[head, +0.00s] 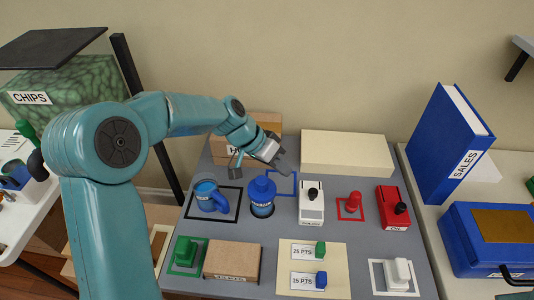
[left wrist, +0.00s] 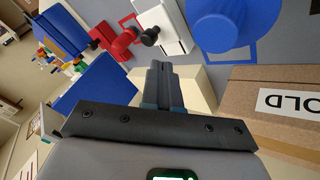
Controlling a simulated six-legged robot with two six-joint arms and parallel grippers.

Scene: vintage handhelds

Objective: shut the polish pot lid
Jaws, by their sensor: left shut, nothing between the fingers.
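A dark band shows below the top; I cannot tell whether the lid is fully down. A round blue shape (left wrist: 224,18), apparently the same pot from above, is cut off by the top edge of the left wrist view. My left gripper (head: 284,167) is shut and empty, above and behind the pot, slightly to its right, and apart from it. Its closed fingers also show in the left wrist view (left wrist: 164,84). My right gripper is not in view.
A blue mug (head: 208,196) stands left of the pot. A white device (head: 311,204), a red piece (head: 351,202) and a red box (head: 393,207) stand to its right. A cream box (head: 346,152) lies behind. A cardboard box (head: 232,262) lies in front.

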